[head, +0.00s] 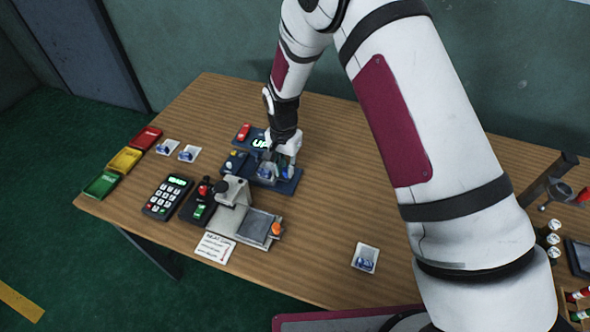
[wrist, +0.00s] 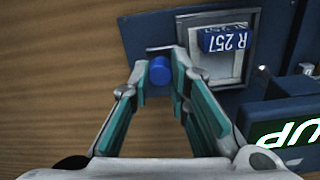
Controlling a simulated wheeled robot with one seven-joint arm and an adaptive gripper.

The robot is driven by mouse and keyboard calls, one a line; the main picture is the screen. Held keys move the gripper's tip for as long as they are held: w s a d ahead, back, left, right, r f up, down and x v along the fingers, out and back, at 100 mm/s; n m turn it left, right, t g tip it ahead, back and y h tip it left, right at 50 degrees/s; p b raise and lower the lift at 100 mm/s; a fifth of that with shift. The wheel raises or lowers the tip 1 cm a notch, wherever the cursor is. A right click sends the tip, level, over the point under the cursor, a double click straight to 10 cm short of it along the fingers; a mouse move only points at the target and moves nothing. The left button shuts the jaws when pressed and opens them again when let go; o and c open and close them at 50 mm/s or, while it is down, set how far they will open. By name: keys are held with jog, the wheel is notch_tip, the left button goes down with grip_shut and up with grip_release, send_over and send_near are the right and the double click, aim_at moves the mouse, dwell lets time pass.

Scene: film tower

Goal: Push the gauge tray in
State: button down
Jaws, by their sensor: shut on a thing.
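The dark blue gauge (head: 286,187) stands mid-table with a lit display reading "UP" (head: 260,142). In the wrist view, its grey square-framed tray (wrist: 236,72) holds a blue block marked "R 257" (wrist: 224,39). A round blue knob (wrist: 160,70) is beside the tray. My gripper (wrist: 160,74) has its teal-padded fingers on either side of the knob and is shut on it. In the head view my gripper (head: 277,160) is low over the gauge and hides part of the tray. How far the tray stands out is unclear.
A grey stage device (head: 233,190) and a keypad (head: 167,197) stand in front and left. Red, yellow and green bins (head: 124,160) line the left edge. A white packet (head: 365,257) lies front right. Bottles (head: 548,232) stand far right. The table's middle right is largely clear.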

jog(key=c, duration=1.8)
grip_release()
notch_tip(320, 180, up, 12)
jog(key=shift+r, duration=0.1)
